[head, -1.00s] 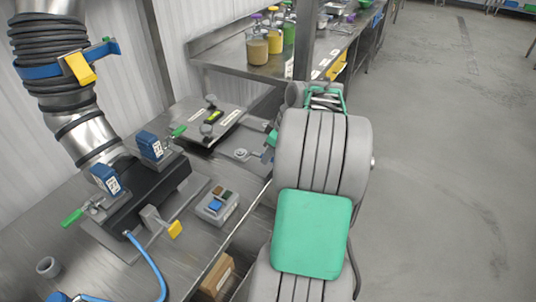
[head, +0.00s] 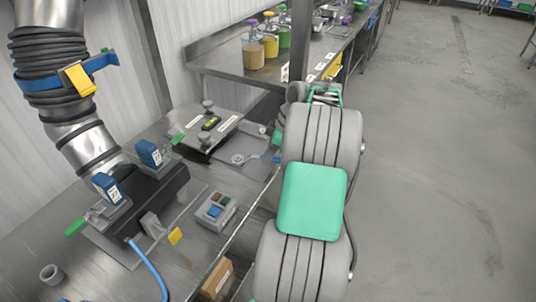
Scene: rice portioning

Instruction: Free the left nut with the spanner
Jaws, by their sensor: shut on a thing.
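A grey plate (head: 212,127) with a yellow-and-black label lies on the steel bench in the head view. Knob-like nuts stand on it, one at the back (head: 208,104) and one at the front (head: 205,138); I cannot tell which is the left nut. A spanner (head: 238,159) shows its grey ring end to the right of the plate, apart from both nuts. Its handle runs right to my gripper (head: 275,158), which is shut on it near the bench's right edge. My arm hides most of the gripper and the handle's far end.
A black block (head: 150,205) with blue boxes and green levers, under a wide hose (head: 82,150), fills the bench's left. A button box (head: 215,211) stands in front of the plate. A cardboard box (head: 218,279) sits below. Jars (head: 271,40) stand on the far bench.

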